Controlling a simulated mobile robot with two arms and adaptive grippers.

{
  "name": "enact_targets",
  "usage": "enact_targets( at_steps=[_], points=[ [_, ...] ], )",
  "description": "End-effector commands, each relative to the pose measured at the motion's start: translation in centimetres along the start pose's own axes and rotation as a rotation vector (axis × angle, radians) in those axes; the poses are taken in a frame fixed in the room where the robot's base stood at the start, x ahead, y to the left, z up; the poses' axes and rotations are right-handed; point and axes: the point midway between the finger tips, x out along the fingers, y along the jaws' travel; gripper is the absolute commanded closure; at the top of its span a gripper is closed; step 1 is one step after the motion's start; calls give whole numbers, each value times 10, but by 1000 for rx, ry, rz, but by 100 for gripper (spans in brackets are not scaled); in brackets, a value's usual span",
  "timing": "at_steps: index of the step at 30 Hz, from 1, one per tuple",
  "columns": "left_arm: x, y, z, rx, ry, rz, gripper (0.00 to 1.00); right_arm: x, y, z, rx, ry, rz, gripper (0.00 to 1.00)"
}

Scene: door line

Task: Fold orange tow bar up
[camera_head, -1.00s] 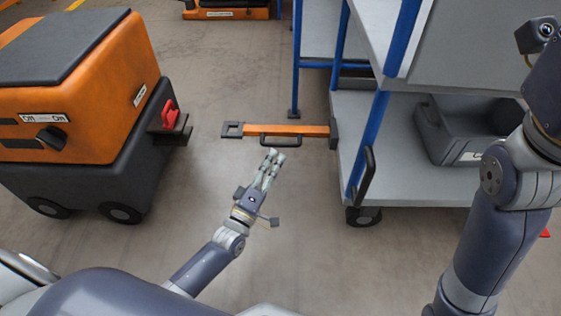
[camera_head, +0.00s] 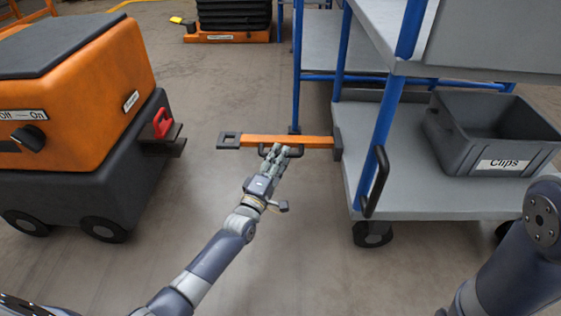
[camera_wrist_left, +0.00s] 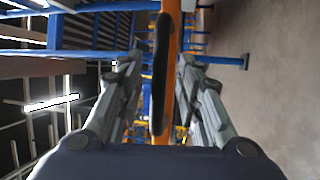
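The orange tow bar (camera_head: 300,140) sticks out level to the left from the blue-framed cart (camera_head: 423,187). It has a dark square eye (camera_head: 229,140) at its free end and a black handle along its near side. My left gripper (camera_head: 281,151) is at this handle in the head view. In the left wrist view, the black handle (camera_wrist_left: 160,75) lies between the two spread fingers, with the orange bar (camera_wrist_left: 172,20) behind it. The fingers show gaps on both sides, so the gripper is open. My right gripper is out of view; only part of that arm shows.
An orange and dark tug (camera_head: 80,140) with a red latch (camera_head: 162,123) stands at the left, apart from the bar. A grey Clips bin (camera_head: 490,140) sits on the cart's lower shelf. A black upright handle (camera_head: 376,183) is on the cart's near corner. Floor between them is clear.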

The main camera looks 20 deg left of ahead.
Motion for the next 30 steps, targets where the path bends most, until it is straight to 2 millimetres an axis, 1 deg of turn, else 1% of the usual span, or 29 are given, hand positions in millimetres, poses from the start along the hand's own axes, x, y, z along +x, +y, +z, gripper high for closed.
enact_targets(
  at_steps=[1,6,13,14,15,18,26,30],
  points=[
    [5,-2,0,0,0,1,67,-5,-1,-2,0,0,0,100],
    [12,0,0,0,0,0,67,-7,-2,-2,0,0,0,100],
    [12,0,0,0,0,-1,67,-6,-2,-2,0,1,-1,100],
    [12,0,0,0,0,-1,72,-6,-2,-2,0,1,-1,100],
    [12,0,0,0,0,-1,81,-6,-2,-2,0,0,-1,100],
    [12,0,0,0,0,0,100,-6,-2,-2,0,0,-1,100],
    [12,1,0,2,-1,-2,100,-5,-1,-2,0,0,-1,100],
    [13,5,0,16,-4,-7,100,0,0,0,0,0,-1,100]
  ],
)
